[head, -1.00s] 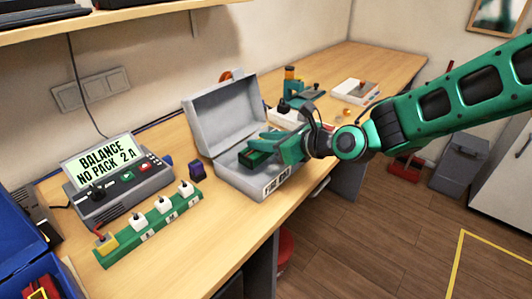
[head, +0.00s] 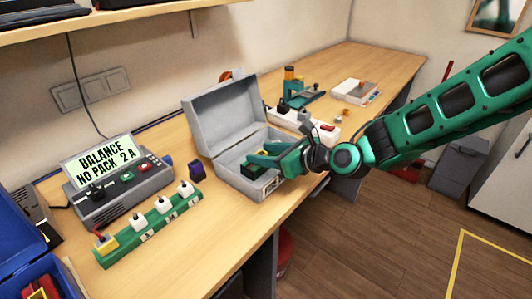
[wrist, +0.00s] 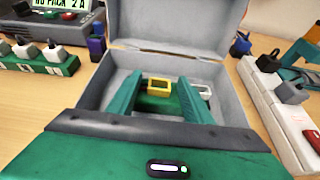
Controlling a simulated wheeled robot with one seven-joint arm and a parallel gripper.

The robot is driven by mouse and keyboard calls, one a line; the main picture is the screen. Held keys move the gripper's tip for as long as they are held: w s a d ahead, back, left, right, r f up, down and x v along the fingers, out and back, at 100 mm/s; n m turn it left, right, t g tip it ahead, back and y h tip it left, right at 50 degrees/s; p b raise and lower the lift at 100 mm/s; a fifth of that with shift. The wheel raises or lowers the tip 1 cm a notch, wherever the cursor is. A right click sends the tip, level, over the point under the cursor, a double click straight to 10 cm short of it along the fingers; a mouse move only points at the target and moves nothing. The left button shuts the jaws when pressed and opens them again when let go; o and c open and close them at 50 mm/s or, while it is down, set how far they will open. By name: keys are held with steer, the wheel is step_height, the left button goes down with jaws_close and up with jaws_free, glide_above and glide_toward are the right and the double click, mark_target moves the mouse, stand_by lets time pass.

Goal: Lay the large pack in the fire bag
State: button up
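The fire bag (head: 222,166) is a grey box with its lid (head: 222,112) open, standing on the bench; its inner wall also shows in the wrist view (wrist: 232,100). The large pack (head: 256,170) is a dark green block inside it, low between the walls. In the wrist view the pack (wrist: 156,104) shows between my fingers, with a yellow connector (wrist: 158,87) at its far end. My gripper (head: 262,160) reaches into the box from the right, its two green fingers (wrist: 160,90) on either side of the pack. Finger contact and the pack's underside are hidden.
A white connector (wrist: 204,91) shows beside the right finger. A charger (head: 118,190) with a lit screen and a green strip (head: 150,222) with plugs stand left of the box. A small purple block (head: 196,170) is close by. A white power strip (head: 315,128) stands behind.

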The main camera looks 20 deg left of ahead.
steer(key=shift+r, duration=0.15)
steer(key=shift+s+d+r, duration=0.1)
steer(key=shift+d, duration=0.25)
steer(key=v, duration=1.1)
steer(key=shift+s, duration=0.15)
